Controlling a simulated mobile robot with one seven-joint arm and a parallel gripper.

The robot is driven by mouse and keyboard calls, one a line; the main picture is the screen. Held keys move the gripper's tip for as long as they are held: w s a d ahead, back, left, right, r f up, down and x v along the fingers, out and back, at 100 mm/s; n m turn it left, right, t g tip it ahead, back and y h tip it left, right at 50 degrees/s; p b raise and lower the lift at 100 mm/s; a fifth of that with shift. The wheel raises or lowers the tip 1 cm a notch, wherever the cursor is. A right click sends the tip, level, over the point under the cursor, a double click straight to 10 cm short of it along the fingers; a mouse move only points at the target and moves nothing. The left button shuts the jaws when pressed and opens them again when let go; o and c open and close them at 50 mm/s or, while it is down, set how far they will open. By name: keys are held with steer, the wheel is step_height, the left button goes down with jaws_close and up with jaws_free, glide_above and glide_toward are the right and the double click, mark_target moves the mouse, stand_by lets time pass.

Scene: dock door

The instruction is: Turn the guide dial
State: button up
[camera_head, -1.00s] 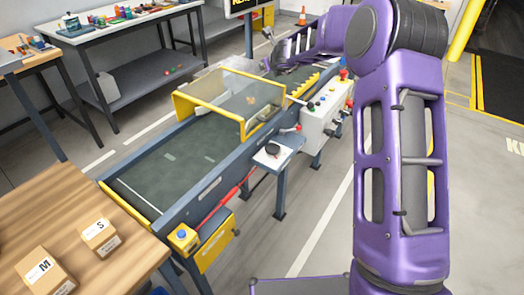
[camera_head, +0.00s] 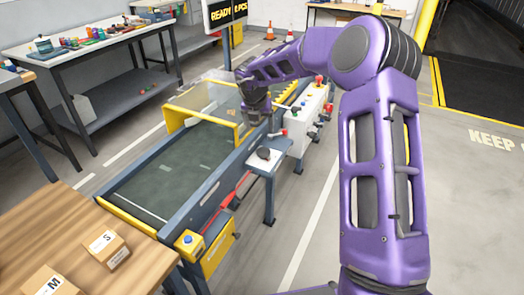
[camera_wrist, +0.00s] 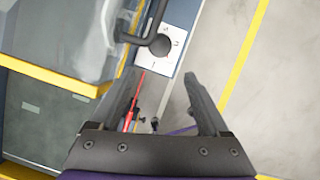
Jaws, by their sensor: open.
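The guide dial is a black round knob (camera_head: 264,153) on a white plate (camera_head: 258,166) at the near side of the conveyor. In the wrist view the dial (camera_wrist: 160,46) shows on its white plate with small marks around it, beyond my fingertips. My gripper (camera_head: 257,116) hangs above and behind the dial in the head view, beside the clear guard. In the wrist view my gripper (camera_wrist: 163,76) has its two fingers wide apart with nothing between them. It is apart from the dial.
The clear guard with a yellow frame (camera_head: 203,104) stands close beside my gripper. A dark bent bar (camera_wrist: 150,32) crosses near the dial. A control box with buttons (camera_head: 306,118) stands right of the dial. Open floor (camera_head: 310,190) lies in front.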

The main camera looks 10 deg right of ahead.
mark_target(263, 151)
steer(key=b+x, duration=0.2)
steer(key=x, duration=1.3)
steer(key=shift+f, duration=0.1)
steer(key=c, duration=1.1)
steer(key=shift+o, duration=0.2)
